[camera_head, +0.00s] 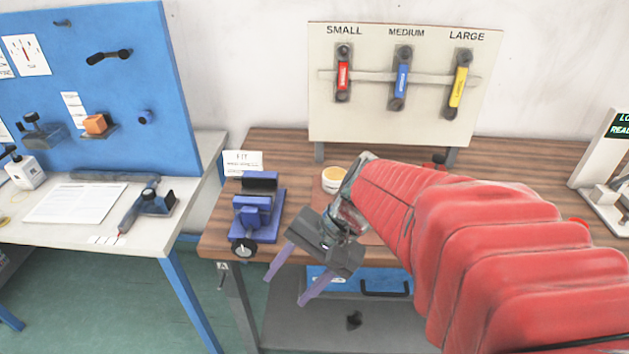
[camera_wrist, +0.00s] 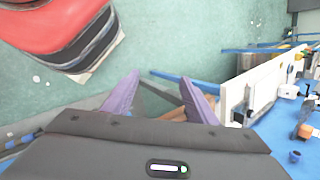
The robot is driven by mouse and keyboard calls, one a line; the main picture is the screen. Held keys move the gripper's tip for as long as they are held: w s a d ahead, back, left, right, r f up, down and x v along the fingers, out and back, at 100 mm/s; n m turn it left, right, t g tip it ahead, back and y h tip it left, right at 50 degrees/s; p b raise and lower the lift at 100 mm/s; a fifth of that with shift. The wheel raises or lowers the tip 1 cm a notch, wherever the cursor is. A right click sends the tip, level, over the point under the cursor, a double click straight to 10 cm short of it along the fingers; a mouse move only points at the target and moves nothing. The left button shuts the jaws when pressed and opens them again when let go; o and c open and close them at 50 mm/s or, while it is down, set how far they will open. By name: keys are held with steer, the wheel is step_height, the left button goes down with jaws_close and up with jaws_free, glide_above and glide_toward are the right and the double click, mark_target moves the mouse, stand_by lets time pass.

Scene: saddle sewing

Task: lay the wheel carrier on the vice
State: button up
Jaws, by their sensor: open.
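The blue vice (camera_head: 258,210) stands at the left front of the wooden bench, with dark jaws and a round black wheel-like part (camera_head: 244,248) at its front. I cannot pick out the wheel carrier for certain. A small dark object (camera_head: 354,320) lies on the grey lower shelf, too small to identify. My gripper (camera_head: 285,290) is open, its purple fingers pointing down in front of the bench edge, right of and lower in the picture than the vice. In the wrist view the fingers (camera_wrist: 160,77) are apart with nothing between them.
The wooden bench (camera_head: 300,150) carries a card, a round yellow-topped pot (camera_head: 335,179) and a board (camera_head: 330,120) with red, blue and yellow handles. A blue drawer (camera_head: 340,284) sits below. At left is a white table (camera_head: 182,172) with a tool and paper. Green floor is open between them.

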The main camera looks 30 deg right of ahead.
steer(key=w+d+m+t+y, duration=0.4)
steer(key=w+d+m+t, duration=0.3)
steer(key=d+m, duration=0.5)
steer(key=s+d+f+m+t+h, duration=0.1)
steer(key=d+m+t+h, duration=0.2)
steer(key=d, duration=0.7)
steer(key=s+d+f+m+t+h, duration=0.1)
steer(key=s+d+m+t+h, duration=0.1)
steer(key=d+m+t, duration=0.3)
steer(key=d+m+h, duration=0.1)
steer(key=d+m, duration=0.2)
steer(key=d, duration=0.2)
steer(key=shift+m, duration=0.3)
steer(key=shift+x, duration=4.3)
steer(key=shift+w+d+r, duration=0.1)
